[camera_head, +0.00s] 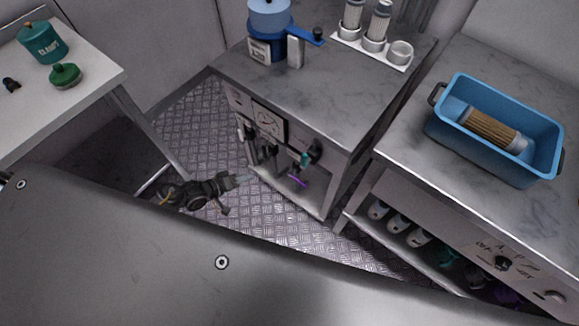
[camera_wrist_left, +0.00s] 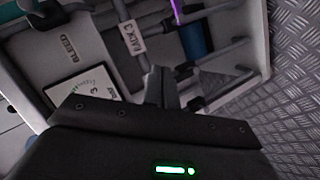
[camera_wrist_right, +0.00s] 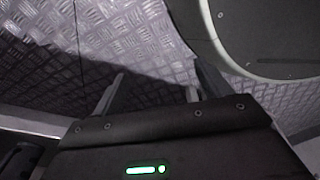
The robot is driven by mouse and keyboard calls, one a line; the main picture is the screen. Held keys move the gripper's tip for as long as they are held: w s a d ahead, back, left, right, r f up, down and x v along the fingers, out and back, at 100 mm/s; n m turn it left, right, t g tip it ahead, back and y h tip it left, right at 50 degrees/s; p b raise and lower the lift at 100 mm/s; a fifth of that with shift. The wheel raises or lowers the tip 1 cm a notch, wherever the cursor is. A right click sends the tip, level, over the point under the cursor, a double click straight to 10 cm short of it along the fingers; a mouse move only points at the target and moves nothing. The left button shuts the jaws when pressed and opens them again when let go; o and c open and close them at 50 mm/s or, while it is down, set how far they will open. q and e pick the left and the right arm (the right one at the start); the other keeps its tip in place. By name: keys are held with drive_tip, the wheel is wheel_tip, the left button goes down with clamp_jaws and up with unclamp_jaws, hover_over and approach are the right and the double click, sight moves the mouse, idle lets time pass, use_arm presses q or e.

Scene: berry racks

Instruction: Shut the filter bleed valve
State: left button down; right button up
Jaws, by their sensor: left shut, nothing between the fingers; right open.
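The filter panel is on the front of the middle cabinet (camera_head: 285,140), with a dial gauge (camera_head: 268,121) and dark valve handles (camera_head: 250,133). In the left wrist view, a small label that seems to read BLEED (camera_wrist_left: 72,48) is on the panel above the gauge (camera_wrist_left: 84,98). I cannot tell which handle is the bleed valve or how it is set. My left gripper (camera_head: 242,178) is shut and empty, low in front of the panel; its fingers (camera_wrist_left: 160,88) are below the RACK 3 tag (camera_wrist_left: 132,37). My right gripper (camera_wrist_right: 153,88) is open and empty over the floor.
A blue pot (camera_head: 268,18) and filter cartridges (camera_head: 377,20) stand on the cabinet. A blue tub (camera_head: 545,150) is on the right bench, a white table (camera_head: 95,75) at left. Tread-plate floor (camera_head: 200,125) is open between.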

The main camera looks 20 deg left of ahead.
sight(306, 159)
use_arm(q)
wheel_tip(306, 159, up, 16)
drive_tip(key=w+d+g+h+b, duration=0.1)
drive_tip(key=d+g+h+b, duration=0.1)
drive_tip(key=h+b, duration=0.3)
drive_tip(key=g+h, duration=0.1)
drive_tip(key=h, duration=0.2)
drive_tip(key=shift+w+r+b, duration=0.25)
drive_tip(key=shift+w+b, duration=0.1)
drive_tip(key=shift+b, duration=0.05)
use_arm(e)
drive_tip(key=w+f, duration=0.1)
drive_tip(key=w, duration=0.1)
drive_tip(key=w+f, duration=0.2)
drive_tip(key=shift+w+a+f, duration=0.1)
drive_tip(key=shift+w, duration=0.2)
use_arm(q)
drive_tip(key=shift+d, duration=0.1)
drive_tip(key=s+d+x, duration=0.1)
drive_tip(key=s+x, duration=0.1)
drive_tip(key=x, duration=1)
drive_tip(key=shift+s+d, duration=0.15)
drive_tip(key=shift+d, duration=0.2)
use_arm(e)
drive_tip(key=shift+s+d+f, duration=0.35)
drive_tip(key=shift+s+f, duration=0.25)
drive_tip(key=shift+s, duration=0.15)
drive_tip(key=shift+w, duration=0.1)
